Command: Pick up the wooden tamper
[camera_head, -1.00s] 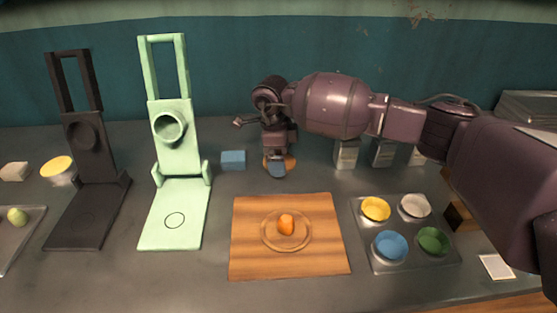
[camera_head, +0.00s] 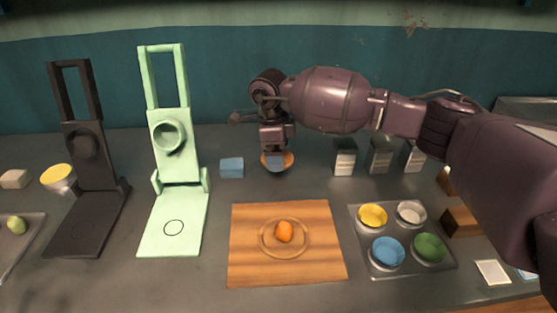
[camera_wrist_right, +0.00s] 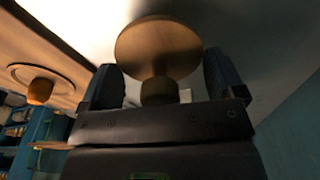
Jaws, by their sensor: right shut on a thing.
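The wooden tamper (camera_wrist_right: 158,48) shows in the right wrist view as a round wooden disc on a short neck, between the two dark fingers. In the head view my right gripper (camera_head: 275,162) points down at the back of the counter, and the tamper's orange-brown edge (camera_head: 288,159) shows beside the fingertips. The rest of the tamper is hidden by the gripper there. My left gripper is not in view.
A blue block (camera_head: 232,168) is left of the gripper, beside the green press (camera_head: 178,215). A wooden board (camera_head: 245,265) with an orange piece (camera_head: 284,232) lies in front. Metal-and-white boxes (camera_head: 344,158) stand to the right, behind a tray (camera_head: 437,268) of coloured bowls.

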